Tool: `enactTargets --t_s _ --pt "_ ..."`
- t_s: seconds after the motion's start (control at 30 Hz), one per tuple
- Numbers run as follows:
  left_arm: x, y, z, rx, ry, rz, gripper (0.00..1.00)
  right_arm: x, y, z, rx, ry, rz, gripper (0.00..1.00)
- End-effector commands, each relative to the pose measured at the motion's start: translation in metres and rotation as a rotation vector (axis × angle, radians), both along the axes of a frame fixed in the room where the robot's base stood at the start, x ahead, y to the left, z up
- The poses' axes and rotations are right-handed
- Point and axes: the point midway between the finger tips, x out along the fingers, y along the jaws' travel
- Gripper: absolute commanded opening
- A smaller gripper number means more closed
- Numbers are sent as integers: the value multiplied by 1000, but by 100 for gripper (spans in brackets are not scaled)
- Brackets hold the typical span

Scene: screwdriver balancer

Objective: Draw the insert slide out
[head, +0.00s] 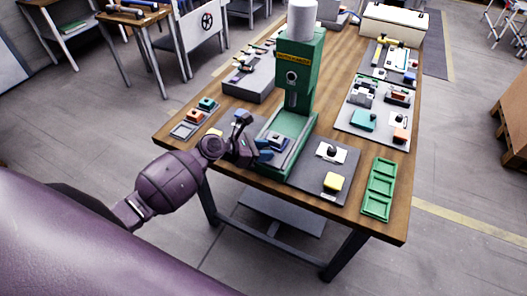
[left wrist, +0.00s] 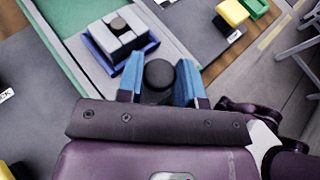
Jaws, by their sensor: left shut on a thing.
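My left gripper (head: 246,146) is at the near left side of the green press (head: 300,75), low by its base. In the left wrist view its two blue fingers (left wrist: 159,82) are shut on a round black knob (left wrist: 159,73). Just beyond the knob is a blue holder (left wrist: 150,47) with grey-white blocks (left wrist: 120,35) and a dark round top piece. It sits on the press's green and grey bed; the blue holder also shows in the head view (head: 272,142). The join between knob and slide is hidden.
A dark mat with a yellow block (head: 334,182) and a black knob on a white card lies right of the press. A green tray (head: 379,189) lies near the right edge. Small teal and orange blocks (head: 206,103) are at the left. Grey panels with parts stand behind.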

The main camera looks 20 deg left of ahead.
Motion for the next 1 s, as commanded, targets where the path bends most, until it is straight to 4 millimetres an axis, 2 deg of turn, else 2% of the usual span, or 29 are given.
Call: enactTargets --t_s 0.33,0.37,0.5,0.8,1.0 --pt "-4 -1 -4 -1 12 -7 0 8 1 4 0 -16 5 0" --pt "-4 -1 -4 -1 13 -7 36 9 2 5 0 -17 5 0" --pt "-4 -1 -4 -1 11 -6 56 11 2 6 0 -22 7 0" --pt "-3 0 -2 0 6 -3 56 11 2 6 1 -21 6 0" --pt "-16 14 6 -1 7 -2 56 6 1 5 1 -12 3 0"
